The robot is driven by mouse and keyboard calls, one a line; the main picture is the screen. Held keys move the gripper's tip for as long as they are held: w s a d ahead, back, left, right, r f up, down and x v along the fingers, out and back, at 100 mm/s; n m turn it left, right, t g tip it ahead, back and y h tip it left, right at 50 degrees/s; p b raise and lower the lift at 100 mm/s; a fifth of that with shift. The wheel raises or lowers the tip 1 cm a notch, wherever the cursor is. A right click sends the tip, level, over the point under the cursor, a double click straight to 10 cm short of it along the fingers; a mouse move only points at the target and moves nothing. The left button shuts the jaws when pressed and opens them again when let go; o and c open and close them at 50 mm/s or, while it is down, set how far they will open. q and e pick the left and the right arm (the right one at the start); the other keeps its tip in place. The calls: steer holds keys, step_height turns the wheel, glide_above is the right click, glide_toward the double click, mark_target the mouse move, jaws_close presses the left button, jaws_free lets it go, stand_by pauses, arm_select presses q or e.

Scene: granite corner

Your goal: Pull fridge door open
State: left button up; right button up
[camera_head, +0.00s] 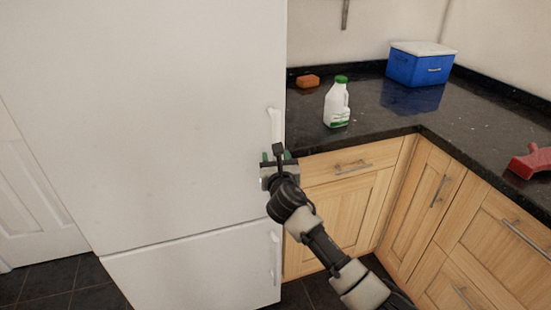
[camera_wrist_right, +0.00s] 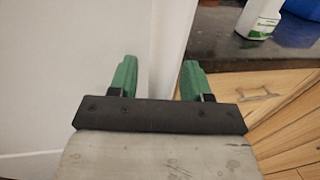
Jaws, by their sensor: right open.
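The white fridge door (camera_head: 170,120) fills the left of the head view and looks shut. Its vertical handle (camera_head: 275,127) runs along the door's right edge. My right gripper (camera_head: 277,156) is at the lower part of this handle. In the right wrist view the green fingers of my right gripper (camera_wrist_right: 157,80) are apart, with the white handle (camera_wrist_right: 172,50) showing between them. I cannot tell whether either finger touches it. The lower fridge door (camera_head: 200,270) also looks shut, with its own handle (camera_head: 275,257). My left gripper is not in view.
A dark granite counter (camera_head: 385,115) adjoins the fridge at right, above wooden cabinets (camera_head: 345,200). On it are a milk bottle (camera_head: 337,105), an orange sponge-like block (camera_head: 308,81), a blue cooler (camera_head: 419,66) and a red object (camera_head: 531,162). A white panelled door (camera_head: 30,205) stands at left.

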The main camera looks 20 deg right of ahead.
steer(key=shift+w+d, duration=0.1)
steer(key=shift+w, duration=0.45)
jaws_close()
steer(key=shift+s, duration=0.15)
